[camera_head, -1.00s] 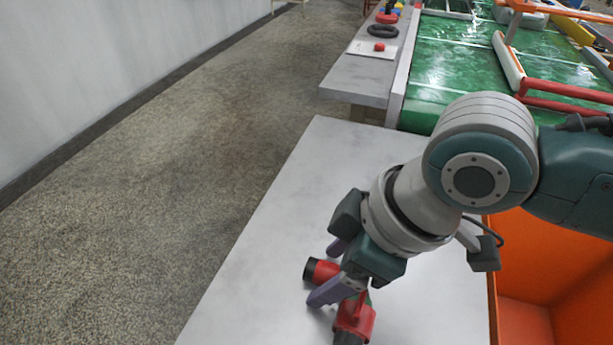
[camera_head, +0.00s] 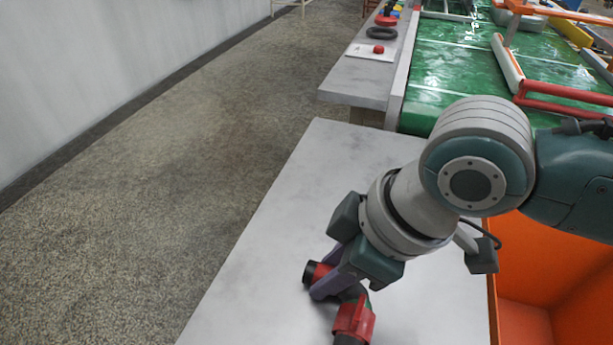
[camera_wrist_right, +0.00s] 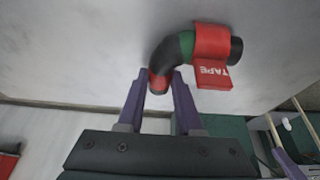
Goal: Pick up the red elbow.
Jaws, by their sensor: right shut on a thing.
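The red elbow (camera_head: 355,319) lies on the pale grey table (camera_head: 300,200), a bent dark pipe with red bands near both ends and a green patch. In the right wrist view the elbow (camera_wrist_right: 172,50) shows its bend and a red flap marked TAPE. My right gripper (camera_head: 328,276) is shut on the elbow near its red-banded left end, with a purple finger on either side. In the wrist view the gripper's fingertips (camera_wrist_right: 159,84) flank that red end. The elbow appears to be at table level; I cannot tell whether it is clear of the surface. My left gripper is not in view.
An orange bin (camera_head: 540,265) stands right of the table. Behind are a grey ledge (camera_head: 352,82) with a black ring (camera_head: 382,34) and a small red piece (camera_head: 379,49), and a green surface (camera_head: 450,75) with red bars. Open floor lies to the left.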

